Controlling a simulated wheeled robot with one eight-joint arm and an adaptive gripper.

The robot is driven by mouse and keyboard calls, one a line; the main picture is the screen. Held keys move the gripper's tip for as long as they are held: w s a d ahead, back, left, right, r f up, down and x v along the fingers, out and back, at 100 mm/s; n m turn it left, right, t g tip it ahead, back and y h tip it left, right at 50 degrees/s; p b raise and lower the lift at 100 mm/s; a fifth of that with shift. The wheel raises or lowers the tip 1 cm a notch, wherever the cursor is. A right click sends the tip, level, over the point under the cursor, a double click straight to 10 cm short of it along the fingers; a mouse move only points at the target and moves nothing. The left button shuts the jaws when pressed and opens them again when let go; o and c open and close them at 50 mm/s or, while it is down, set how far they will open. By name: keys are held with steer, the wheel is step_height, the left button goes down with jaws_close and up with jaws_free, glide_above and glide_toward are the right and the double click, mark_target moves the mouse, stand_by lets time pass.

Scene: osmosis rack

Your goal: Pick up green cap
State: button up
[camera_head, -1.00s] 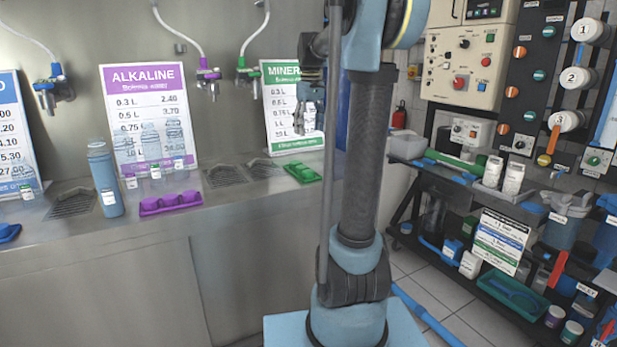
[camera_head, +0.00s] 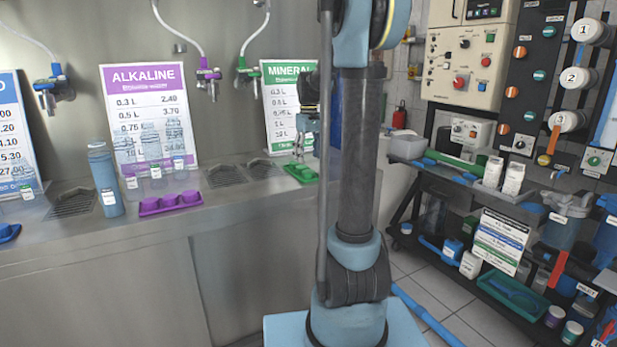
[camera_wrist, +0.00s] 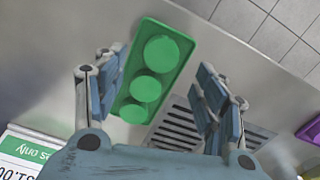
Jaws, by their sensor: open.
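A green tray (camera_wrist: 178,27) holds three round green caps in a row: a large one (camera_wrist: 161,53), a middle one (camera_wrist: 145,88) and a smaller-looking one (camera_wrist: 134,113). The tray also shows on the steel counter in the head view (camera_head: 301,173), below the MINERAL sign. My gripper (camera_wrist: 160,66) is open and empty. In the wrist view its two blue-grey fingers stand either side of the tray, the left one overlapping the tray's left edge. In the head view my gripper (camera_head: 304,138) is just above the tray, partly hidden by my arm.
A drain grate (camera_wrist: 178,127) lies beside the tray. The MINERAL sign (camera_head: 285,100) stands close behind my gripper. A purple tray (camera_head: 171,203) with purple caps and a blue bottle (camera_head: 105,180) are farther left on the counter.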

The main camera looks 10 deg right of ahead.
mark_target(309, 171)
steer(key=shift+s+f, duration=0.1)
steer(key=shift+f, duration=2.8)
steer(key=c, duration=0.7)
